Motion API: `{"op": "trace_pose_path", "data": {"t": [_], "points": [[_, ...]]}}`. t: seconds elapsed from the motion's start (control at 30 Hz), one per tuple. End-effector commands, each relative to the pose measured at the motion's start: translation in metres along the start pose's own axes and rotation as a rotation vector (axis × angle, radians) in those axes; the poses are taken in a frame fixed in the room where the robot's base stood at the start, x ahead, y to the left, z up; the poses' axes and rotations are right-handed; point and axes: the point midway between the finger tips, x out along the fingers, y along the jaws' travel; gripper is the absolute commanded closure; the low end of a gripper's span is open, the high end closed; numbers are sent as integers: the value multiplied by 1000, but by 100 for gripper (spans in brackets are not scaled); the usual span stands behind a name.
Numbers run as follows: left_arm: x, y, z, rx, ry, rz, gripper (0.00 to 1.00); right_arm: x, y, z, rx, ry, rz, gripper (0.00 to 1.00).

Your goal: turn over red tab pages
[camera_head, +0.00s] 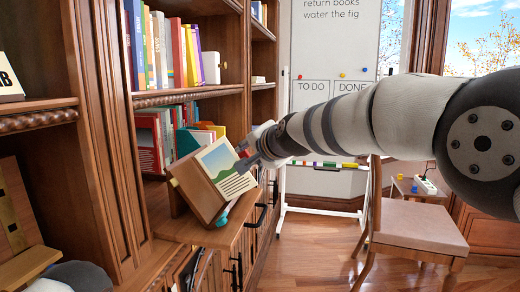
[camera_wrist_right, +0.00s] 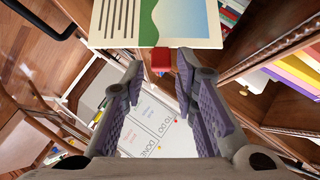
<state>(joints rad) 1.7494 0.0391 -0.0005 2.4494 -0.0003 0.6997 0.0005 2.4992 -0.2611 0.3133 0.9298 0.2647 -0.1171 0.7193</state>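An open book (camera_head: 205,180) leans on a stand on the cabinet top. Its facing page (camera_head: 222,168) has a landscape picture and lines of text. A red tab (camera_wrist_right: 160,58) sticks out from the page edge in the right wrist view. My right gripper (camera_head: 246,160) is at the right edge of the page. In the right wrist view its fingers (camera_wrist_right: 160,75) are apart, one on each side of the tab, with clear space around it. The fingers do not appear to touch the tab. My left gripper is not in view.
Bookshelves with upright books (camera_head: 165,48) rise behind and left of the book. A teal object (camera_head: 223,216) sits under it. Black handles (camera_head: 257,216) line the cabinet front. A whiteboard (camera_head: 335,40) and a chair (camera_head: 422,225) stand to the right, with open floor between.

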Motion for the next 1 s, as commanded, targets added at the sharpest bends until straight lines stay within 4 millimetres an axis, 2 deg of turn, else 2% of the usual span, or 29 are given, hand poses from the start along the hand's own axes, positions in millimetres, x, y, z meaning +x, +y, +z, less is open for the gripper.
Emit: {"op": "trace_pose_path", "data": {"t": [0.2,0.4,0.53,0.8,0.87,0.9,0.97,1.0], "points": [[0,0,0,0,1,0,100,-52,-2,-1,0,2,-3,73],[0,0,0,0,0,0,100,-90,-2,-1,-1,2,-4,73],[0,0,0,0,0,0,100,-99,-1,0,-1,2,-3,73],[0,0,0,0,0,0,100,-100,0,0,-2,1,-1,73],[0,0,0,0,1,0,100,-96,10,2,-5,-4,15,73],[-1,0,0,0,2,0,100,-92,27,6,-11,-11,40,73],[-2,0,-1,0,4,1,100,-84,67,16,-29,-28,99,73],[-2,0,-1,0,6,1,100,-78,102,26,-47,-48,150,73]]}}
